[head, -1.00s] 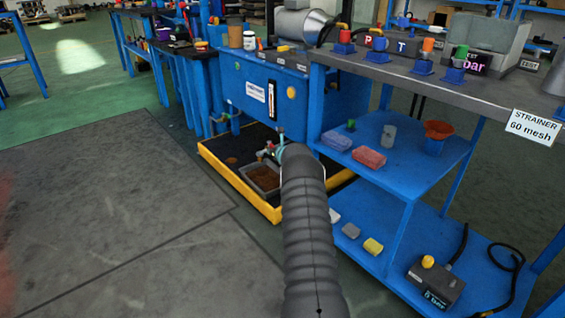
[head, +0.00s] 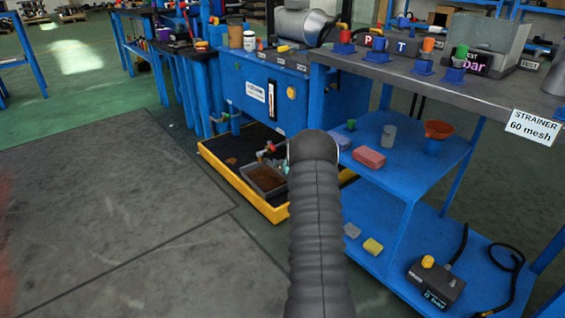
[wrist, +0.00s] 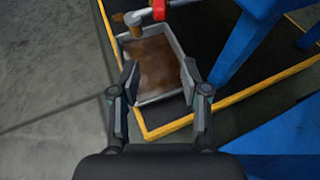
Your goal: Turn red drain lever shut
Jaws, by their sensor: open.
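The red drain lever (head: 268,148) sits on a small tap low at the front of the blue tank (head: 240,88). In the wrist view the lever (wrist: 160,9) shows at the top edge, partly cut off by the frame. A grey tray (head: 266,180) of brown liquid lies below the tap. My gripper (wrist: 159,78) is open and empty in the wrist view. Its fingers appear over the tray's near part, below the lever in the picture and apart from it. In the head view my arm hides the gripper.
The tray stands inside a black drip pan with a yellow rim (head: 232,178). A blue shelved bench (head: 400,185) stands close on the right, with sponges and a funnel on its shelf. The floor at left is clear.

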